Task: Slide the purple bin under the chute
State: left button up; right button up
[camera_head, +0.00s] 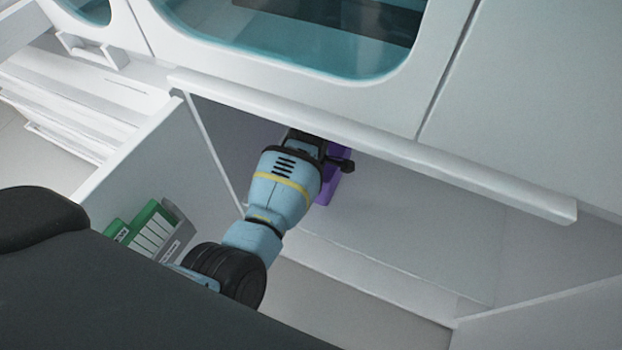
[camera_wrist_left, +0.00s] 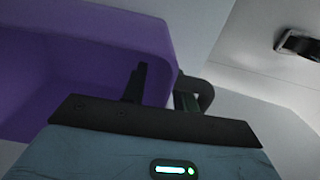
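The purple bin (camera_head: 334,176) stands in the bay under the counter ledge, mostly hidden behind my left arm and gripper in the head view. In the left wrist view the bin (camera_wrist_left: 80,60) fills the upper left, and its open inside looks empty where it shows. My left gripper (camera_head: 322,152) reaches in at the bin. In the left wrist view one dark finger of my left gripper (camera_wrist_left: 165,92) is over the bin's inside and the other is just outside its right wall. I cannot tell whether they clamp the wall. My right gripper is not in view. No chute is identifiable.
A white ledge (camera_head: 370,146) runs just above my left gripper, under a cabinet with a teal window (camera_head: 300,40). A white side panel (camera_head: 150,150) stands left of the arm, with green and grey binders (camera_head: 150,230) beside it. The shelf floor right of the bin (camera_head: 420,235) is clear.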

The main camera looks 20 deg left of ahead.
pick_arm(q)
jog(key=shift+f, duration=0.1)
grip_shut()
jog(key=shift+d, duration=0.15)
dwell(0.4)
jog(key=shift+s+d, duration=0.15)
jog(key=shift+d, duration=0.8)
jog(key=shift+s+d, duration=0.1)
jog(key=shift+d, duration=0.95)
